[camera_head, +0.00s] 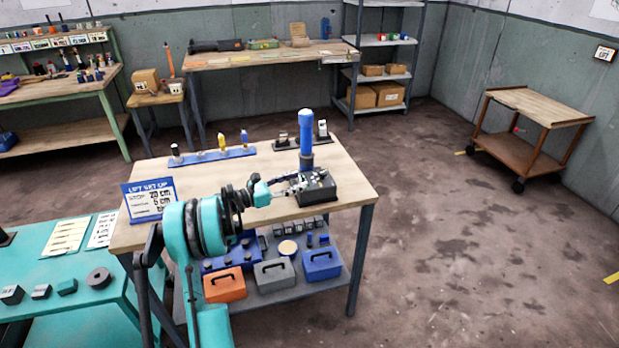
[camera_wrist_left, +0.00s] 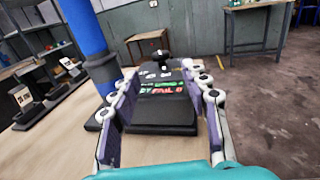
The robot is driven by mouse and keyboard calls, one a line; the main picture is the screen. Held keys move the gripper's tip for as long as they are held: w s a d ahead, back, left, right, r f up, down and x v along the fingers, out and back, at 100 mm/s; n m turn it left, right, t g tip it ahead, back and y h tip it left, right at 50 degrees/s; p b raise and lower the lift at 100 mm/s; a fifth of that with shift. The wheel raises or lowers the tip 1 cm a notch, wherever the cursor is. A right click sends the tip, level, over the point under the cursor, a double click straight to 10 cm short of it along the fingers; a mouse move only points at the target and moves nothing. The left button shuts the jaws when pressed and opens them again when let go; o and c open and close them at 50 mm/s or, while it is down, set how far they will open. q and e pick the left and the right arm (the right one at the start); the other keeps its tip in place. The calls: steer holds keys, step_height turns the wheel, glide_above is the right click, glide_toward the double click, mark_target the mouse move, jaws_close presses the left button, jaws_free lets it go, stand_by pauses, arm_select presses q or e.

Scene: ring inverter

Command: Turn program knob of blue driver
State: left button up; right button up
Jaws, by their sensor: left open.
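The blue driver (camera_head: 306,128) is an upright blue cylinder with a dark lower collar on the wooden table; it also shows at the left in the wrist view (camera_wrist_left: 84,30). A black box (camera_head: 320,192) sits at its foot, with lit green and red text on its panel in the wrist view (camera_wrist_left: 150,116). A small dark knob (camera_wrist_left: 160,54) stands at the box's far end there. My left gripper (camera_head: 292,184) is open and empty, reaching over the box. Its fingers (camera_wrist_left: 160,82) flank the panel, with the knob beyond their tips. Contact cannot be told.
A blue rack (camera_head: 212,155) with several upright tools and a sign (camera_head: 150,198) stand on the table. Dark stands (camera_head: 286,143) are behind the driver. The table's right end is bare.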

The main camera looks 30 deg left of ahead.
arm_select(q)
steer(key=shift+v, duration=1.45)
steer(key=shift+d, duration=0.1)
steer(key=d+r+m+g, duration=0.3)
steer(key=d+m+g, duration=0.3)
steer(key=d, duration=1)
steer(key=s+d+m+g+y, duration=0.1)
steer(key=s+d+m+y, duration=0.2)
steer(key=s+d+m, duration=0.65)
steer(key=s+d+f+m+y, duration=0.2)
steer(key=s+d+m, duration=0.2)
steer(key=s+m, duration=0.3)
steer(key=s+d+f+m+g+y, duration=0.1)
steer(key=s+d+f+m+y, duration=0.1)
steer(key=s+m, duration=0.6)
steer(key=s+d+y, duration=0.1)
steer(key=s+d, duration=0.1)
steer(key=shift+s+g, duration=0.3)
